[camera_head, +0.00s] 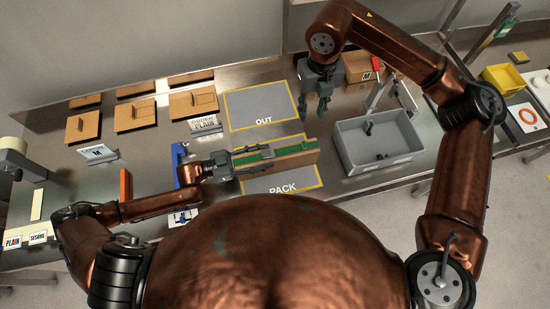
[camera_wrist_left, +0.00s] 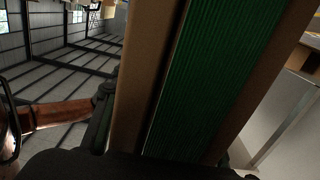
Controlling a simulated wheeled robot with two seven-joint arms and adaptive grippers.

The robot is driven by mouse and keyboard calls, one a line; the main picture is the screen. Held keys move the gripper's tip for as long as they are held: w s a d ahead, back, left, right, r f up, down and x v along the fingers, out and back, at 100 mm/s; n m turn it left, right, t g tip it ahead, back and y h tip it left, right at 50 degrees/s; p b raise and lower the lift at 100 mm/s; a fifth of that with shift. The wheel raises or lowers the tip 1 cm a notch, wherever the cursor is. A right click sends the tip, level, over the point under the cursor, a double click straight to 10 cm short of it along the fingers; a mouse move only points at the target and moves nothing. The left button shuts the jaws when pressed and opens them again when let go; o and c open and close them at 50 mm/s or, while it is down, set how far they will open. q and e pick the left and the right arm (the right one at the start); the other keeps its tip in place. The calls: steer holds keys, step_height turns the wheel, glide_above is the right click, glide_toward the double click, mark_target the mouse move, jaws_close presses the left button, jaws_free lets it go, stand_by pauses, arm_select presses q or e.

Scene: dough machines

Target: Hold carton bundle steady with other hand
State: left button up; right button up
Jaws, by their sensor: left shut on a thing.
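The carton bundle (camera_head: 295,158), brown card with a green ribbed face, lies across the PACK pad (camera_head: 295,182) at its upper part. My left gripper (camera_head: 235,160) is shut on the bundle's left end, with its fingers along the sides. In the left wrist view the green face (camera_wrist_left: 215,75) and brown card edges fill the middle, close to the camera. My right gripper (camera_head: 315,108) points down beside the right edge of the OUT pad (camera_head: 258,108). Its fingers look apart and empty, and it is clear of the bundle.
A grey bin (camera_head: 375,158) with small dark items stands right of the bundle. A brown box marked M (camera_head: 362,70) is behind it. Several flat cartons (camera_head: 135,115) lie at the back left.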

arm_select(q)
steer(key=o, duration=1.6)
steer(key=shift+o, duration=0.2)
